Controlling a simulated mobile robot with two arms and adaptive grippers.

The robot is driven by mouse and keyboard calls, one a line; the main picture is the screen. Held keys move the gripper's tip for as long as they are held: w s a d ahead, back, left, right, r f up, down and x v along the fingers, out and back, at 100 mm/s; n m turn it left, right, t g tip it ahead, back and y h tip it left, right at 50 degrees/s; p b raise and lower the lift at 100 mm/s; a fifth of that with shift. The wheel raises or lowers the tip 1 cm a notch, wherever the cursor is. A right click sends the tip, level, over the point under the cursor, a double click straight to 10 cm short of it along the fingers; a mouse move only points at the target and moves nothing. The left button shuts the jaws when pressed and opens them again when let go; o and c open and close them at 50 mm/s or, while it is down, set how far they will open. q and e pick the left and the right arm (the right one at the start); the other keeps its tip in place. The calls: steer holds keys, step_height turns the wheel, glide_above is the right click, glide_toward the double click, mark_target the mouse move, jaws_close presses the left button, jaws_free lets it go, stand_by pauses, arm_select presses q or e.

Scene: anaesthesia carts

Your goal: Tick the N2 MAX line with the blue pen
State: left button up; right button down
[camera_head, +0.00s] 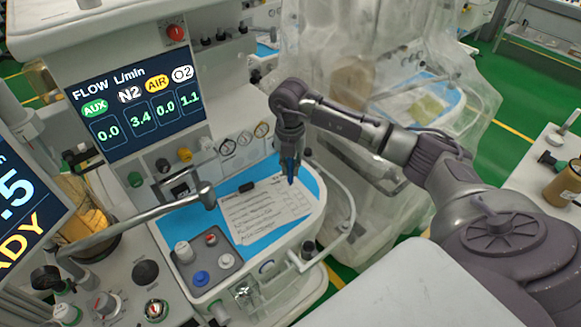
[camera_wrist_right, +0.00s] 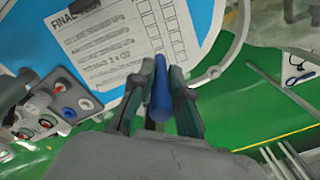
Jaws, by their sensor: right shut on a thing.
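The blue pen (camera_head: 291,172) points downward in my right gripper (camera_head: 290,148), over the top right part of a white checklist sheet (camera_head: 262,212). In the right wrist view the pen (camera_wrist_right: 160,88) sits between the two dark fingers of the gripper (camera_wrist_right: 160,100), which are shut on it. The sheet (camera_wrist_right: 115,45) has a heading starting "FINAL", several printed lines and columns of empty boxes. The line wording is too small to read, so I cannot pick out the N2 MAX line. I cannot tell whether the tip touches paper. My left gripper is not in view.
A flow display (camera_head: 135,95) shows N2 at 3.4. A metal arm (camera_head: 140,220) reaches in at left. Knobs (camera_head: 200,278) stand near the mat's front left; a rail curves right.

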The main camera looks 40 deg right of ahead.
mark_target(290, 181)
steer(key=shift+f, duration=0.15)
stand_by(0.4)
steer(key=shift+a+f+b, duration=0.25)
steer(key=shift+f+b, duration=0.8)
steer(key=shift+f, duration=0.35)
steer(key=shift+a+f+b, duration=0.2)
steer(key=shift+f+b, duration=0.85)
steer(key=shift+f, duration=0.35)
steer(key=shift+f+b, duration=0.45)
steer(key=shift+f, duration=0.15)
steer(key=shift+d+r, duration=0.1)
steer(key=shift+d, duration=0.05)
steer(key=shift+d, duration=0.3)
stand_by(0.6)
steer(key=shift+r+p, duration=2.35)
steer(key=shift+r, duration=1.1)
steer(key=shift+f, duration=0.1)
